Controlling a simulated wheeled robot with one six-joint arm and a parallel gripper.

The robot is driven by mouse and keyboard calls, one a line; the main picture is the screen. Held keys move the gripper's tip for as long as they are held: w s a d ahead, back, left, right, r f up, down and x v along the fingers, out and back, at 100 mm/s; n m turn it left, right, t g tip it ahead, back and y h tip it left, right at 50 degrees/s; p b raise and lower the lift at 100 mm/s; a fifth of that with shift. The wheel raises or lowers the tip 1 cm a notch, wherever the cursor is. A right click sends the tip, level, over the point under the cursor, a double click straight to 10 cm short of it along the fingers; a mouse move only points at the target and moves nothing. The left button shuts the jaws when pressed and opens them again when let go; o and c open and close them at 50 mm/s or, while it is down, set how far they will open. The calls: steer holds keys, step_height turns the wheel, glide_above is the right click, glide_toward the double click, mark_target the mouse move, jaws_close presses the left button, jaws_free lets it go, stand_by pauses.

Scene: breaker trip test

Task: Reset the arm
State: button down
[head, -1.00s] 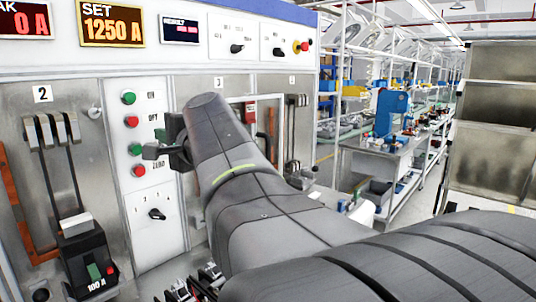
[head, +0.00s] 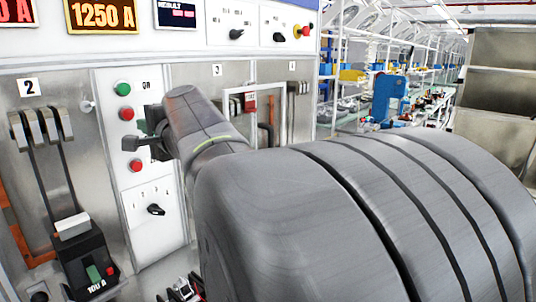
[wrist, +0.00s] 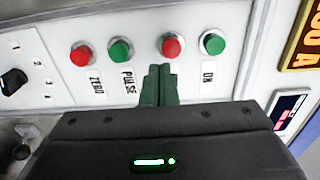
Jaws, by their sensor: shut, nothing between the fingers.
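My gripper (head: 133,144) is shut and empty, in front of the white button panel (head: 172,232). In the wrist view its closed dark green fingers (wrist: 160,74) point between the green PULSE button (wrist: 120,50) and a red button (wrist: 172,46); I cannot tell whether they touch the panel. A red ZERO button (wrist: 82,55) and a green ON button (wrist: 212,44) flank these.
A rotary knob (head: 156,210) sits low on the panel. Left is a breaker (head: 88,268) marked 100 A in bay 2 with cable clamps (head: 42,124). Displays (head: 102,15) line the top. Workbenches and shelving (head: 500,80) stand at the right.

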steer(key=shift+r+v, duration=0.2)
steer(key=shift+v, duration=1.65)
steer(key=shift+s, duration=0.1)
